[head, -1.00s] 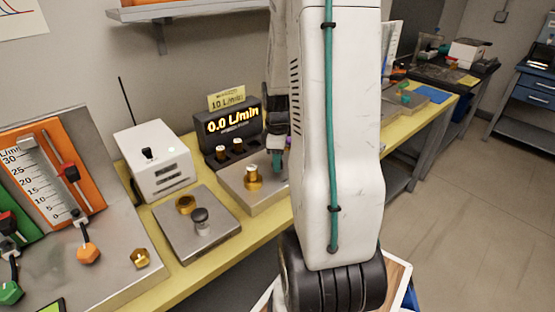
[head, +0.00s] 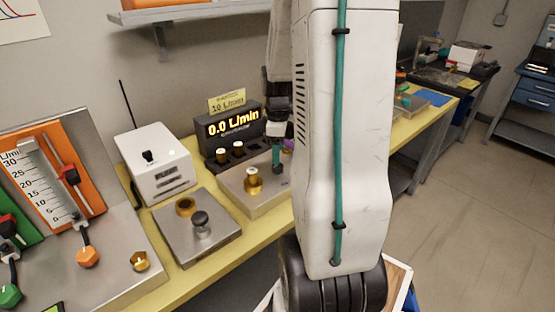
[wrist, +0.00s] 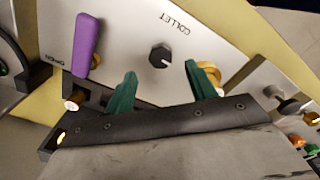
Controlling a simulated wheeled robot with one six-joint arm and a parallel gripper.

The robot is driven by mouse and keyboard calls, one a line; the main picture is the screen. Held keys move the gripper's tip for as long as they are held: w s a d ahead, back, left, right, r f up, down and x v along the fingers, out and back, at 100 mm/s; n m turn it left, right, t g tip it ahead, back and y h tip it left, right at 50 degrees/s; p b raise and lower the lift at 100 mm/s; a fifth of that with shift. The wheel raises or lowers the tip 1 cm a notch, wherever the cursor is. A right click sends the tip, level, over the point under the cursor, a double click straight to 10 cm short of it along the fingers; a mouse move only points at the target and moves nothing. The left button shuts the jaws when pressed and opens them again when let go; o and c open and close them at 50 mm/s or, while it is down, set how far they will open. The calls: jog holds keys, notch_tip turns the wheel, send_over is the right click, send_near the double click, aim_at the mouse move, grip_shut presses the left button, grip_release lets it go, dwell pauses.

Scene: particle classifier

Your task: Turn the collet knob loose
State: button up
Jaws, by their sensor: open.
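The collet knob (wrist: 160,57) is a small black knob with a pale mark, on a light plate (wrist: 110,30) lettered COLLET in the wrist view. My gripper (wrist: 160,70) is open, its two green fingers spread to either side and short of the knob. The knob appears between the finger lines with nothing gripped. The gap in depth between fingertips and knob is unclear. In the head view my gripper (head: 276,157) hangs over the right part of the plate (head: 232,188), partly hidden by my arm.
A purple lever (wrist: 87,45) stands beside the OPEN label, near one finger. A brass fitting (wrist: 208,74) sits close behind the other finger; it also shows in the head view (head: 253,182). The flow display (head: 232,127) reads 0.0 L/min. A white box (head: 158,165) stands left.

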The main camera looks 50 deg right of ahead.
jog(key=shift+r, duration=1.45)
jog(key=shift+s+a+f+m, duration=0.1)
jog(key=shift+s+a+m, duration=0.25)
jog(key=shift+m, duration=0.55)
jog(key=s+a+r+m, duration=0.1)
jog(key=s+a+r, duration=0.3)
jog(key=a, duration=0.6)
jog(key=s+a+r+m+t, duration=0.1)
jog(key=s+a+r, duration=0.3)
jog(key=a, duration=0.6)
jog(key=s+a+r+m, duration=0.1)
jog(key=s+a+r, duration=0.2)
jog(key=a, duration=0.6)
jog(key=shift+s+a+r+m, duration=0.4)
jog(key=shift+r, duration=0.5)
